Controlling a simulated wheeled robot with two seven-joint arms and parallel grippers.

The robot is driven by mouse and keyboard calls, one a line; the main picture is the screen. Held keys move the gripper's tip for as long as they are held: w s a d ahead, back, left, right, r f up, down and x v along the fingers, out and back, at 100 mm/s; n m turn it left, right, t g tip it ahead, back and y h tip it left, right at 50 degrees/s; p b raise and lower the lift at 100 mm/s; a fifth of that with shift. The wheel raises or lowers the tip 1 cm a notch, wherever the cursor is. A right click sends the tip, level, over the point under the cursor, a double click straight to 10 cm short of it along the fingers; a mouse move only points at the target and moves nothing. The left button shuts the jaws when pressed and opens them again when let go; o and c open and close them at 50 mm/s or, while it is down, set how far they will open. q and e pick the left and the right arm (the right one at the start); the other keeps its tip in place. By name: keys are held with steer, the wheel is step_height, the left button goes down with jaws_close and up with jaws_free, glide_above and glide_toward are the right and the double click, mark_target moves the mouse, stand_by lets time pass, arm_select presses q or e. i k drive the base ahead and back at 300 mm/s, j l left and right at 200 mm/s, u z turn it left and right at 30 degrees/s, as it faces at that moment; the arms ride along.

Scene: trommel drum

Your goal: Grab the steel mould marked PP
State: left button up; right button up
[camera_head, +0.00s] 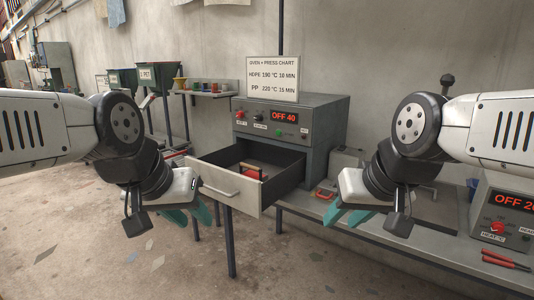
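I cannot make out a steel mould marked PP; the only PP lettering I can read is on the chart sign (272,79). A grey metal object (347,158) stands on the bench behind my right gripper, partly hidden, with no readable mark. An open drawer (230,187) juts from the grey oven (318,120) and holds a small item with a red and wooden part (255,171). My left gripper (189,217) hangs left of the drawer, its teal fingers apart and empty. My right gripper (346,217) hangs before the bench edge, its fingers apart and empty.
The oven display reads OFF 40. A heater panel (507,212) reading OFF 20 stands at the right, with red-handled pliers (502,259) before it. Green bins (157,77) stand at the back left. The floor in front is mostly clear.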

mark_target(253, 172)
steer(key=z, duration=1.75)
steer(key=i, duration=0.55)
steer(key=i+j+u, duration=0.15)
steer(key=i+u, duration=0.15)
steer(key=i+j+u, duration=0.1)
steer(key=i+u, duration=0.2)
steer(key=i, duration=0.2)
steer(key=u, duration=1.85)
steer(key=i+j, duration=0.15)
steer(key=j+z, duration=0.05)
steer(key=j, duration=0.05)
